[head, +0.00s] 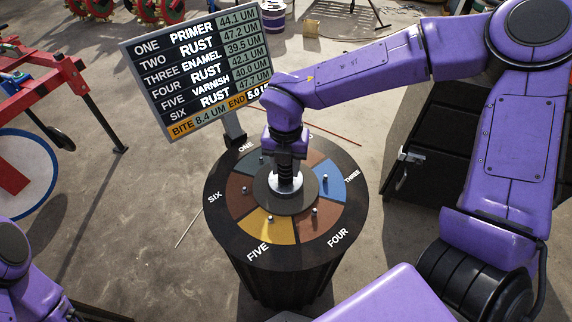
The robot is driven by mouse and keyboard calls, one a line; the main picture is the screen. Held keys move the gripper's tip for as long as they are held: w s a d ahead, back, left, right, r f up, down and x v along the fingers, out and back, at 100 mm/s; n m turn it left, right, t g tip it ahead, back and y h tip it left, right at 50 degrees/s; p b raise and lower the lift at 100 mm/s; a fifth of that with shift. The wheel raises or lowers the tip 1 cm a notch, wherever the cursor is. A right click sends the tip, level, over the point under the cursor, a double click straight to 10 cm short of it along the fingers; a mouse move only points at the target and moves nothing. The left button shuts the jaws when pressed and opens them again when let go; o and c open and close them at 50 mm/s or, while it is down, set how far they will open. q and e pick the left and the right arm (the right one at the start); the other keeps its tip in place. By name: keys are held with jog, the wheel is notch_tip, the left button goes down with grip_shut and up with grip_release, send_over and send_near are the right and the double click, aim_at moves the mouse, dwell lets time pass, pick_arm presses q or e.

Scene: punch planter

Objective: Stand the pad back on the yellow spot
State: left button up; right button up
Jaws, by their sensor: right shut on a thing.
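The yellow spot (282,231) is a wedge marked FIVE on the near side of a round black stand (220,222). A small metal stud rises from the wedge. My right gripper (285,170) points straight down over the dark round hub (262,193) at the middle of the stand. It is shut on a small piece with a pale metallic round foot (285,184), which looks to be the pad. The fingers hide most of this piece, and I cannot tell whether it touches the hub. My left gripper is out of view; only part of my left arm shows at lower left.
Other wedges are blue (331,181), rust brown (240,191) and dark, with small studs. A sign board (200,75) with readings stands behind the stand. A red frame (60,80) is at left and a dark case (435,150) at right. Bare floor lies left of the stand.

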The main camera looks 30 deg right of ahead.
jog(key=shift+r, duration=0.1)
jog(key=o, duration=1.1)
jog(key=shift+c, duration=0.2)
jog(key=shift+r, duration=0.1)
notch_tip(320, 180, up, 12)
jog(key=shift+f+p, duration=0.1)
jog(key=shift+p, duration=0.8)
